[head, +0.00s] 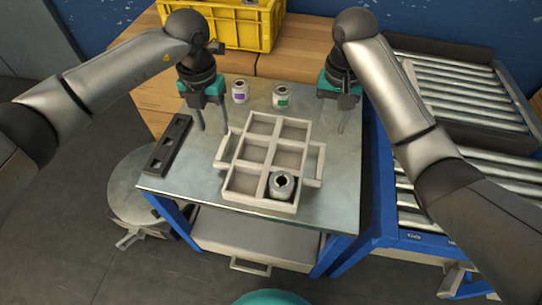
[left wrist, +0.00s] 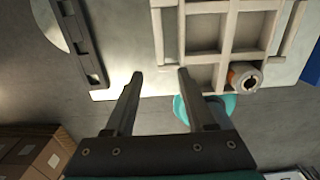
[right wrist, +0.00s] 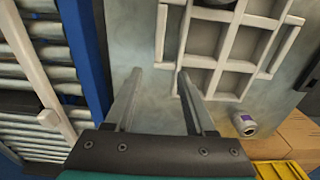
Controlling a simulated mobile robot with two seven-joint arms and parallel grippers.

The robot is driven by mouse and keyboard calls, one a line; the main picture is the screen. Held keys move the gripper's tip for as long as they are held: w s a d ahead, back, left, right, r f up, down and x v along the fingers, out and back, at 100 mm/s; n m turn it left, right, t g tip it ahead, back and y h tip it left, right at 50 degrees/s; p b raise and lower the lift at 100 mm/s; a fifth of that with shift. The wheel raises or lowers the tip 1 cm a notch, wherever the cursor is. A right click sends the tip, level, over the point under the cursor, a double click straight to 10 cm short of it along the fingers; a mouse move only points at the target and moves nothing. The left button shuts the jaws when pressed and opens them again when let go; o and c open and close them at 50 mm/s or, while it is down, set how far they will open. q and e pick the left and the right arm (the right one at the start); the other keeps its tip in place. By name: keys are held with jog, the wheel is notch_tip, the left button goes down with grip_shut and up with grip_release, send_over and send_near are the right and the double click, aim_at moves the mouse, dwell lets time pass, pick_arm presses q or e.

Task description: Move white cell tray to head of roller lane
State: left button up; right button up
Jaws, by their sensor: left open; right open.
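The white cell tray (head: 255,203) lies flat on the metal-topped table, with a handle on its left and right sides. One silver cell (head: 281,185) stands in its front right compartment; the other compartments look empty. My left gripper (head: 213,126) is open and empty near the tray's back left; the tray also shows in the left wrist view (left wrist: 205,58). My right gripper (head: 331,123) is open and empty beyond the right handle (head: 319,166); the tray shows in the right wrist view (right wrist: 207,63). The roller lane (head: 470,172) is at the right, partly hidden by my right arm.
A purple-labelled cell (head: 240,91) and a green-labelled cell (head: 281,96) stand behind the tray. A dark slotted bar (head: 170,145) lies at the table's left. A yellow crate (head: 225,28) sits on cardboard boxes at the back. The front right tabletop (head: 338,205) is clear.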

aim_at(219, 153)
pick_arm(q)
notch_tip(219, 153, down, 12)
jog(key=shift+r, duration=0.2)
pick_arm(e)
notch_tip(219, 153, down, 12)
jog(key=shift+s+r, duration=0.1)
jog(key=shift+s, duration=0.05)
pick_arm(q)
grip_shut()
pick_arm(e)
grip_shut()
jog(key=shift+d, duration=0.1)
dwell(0.7)
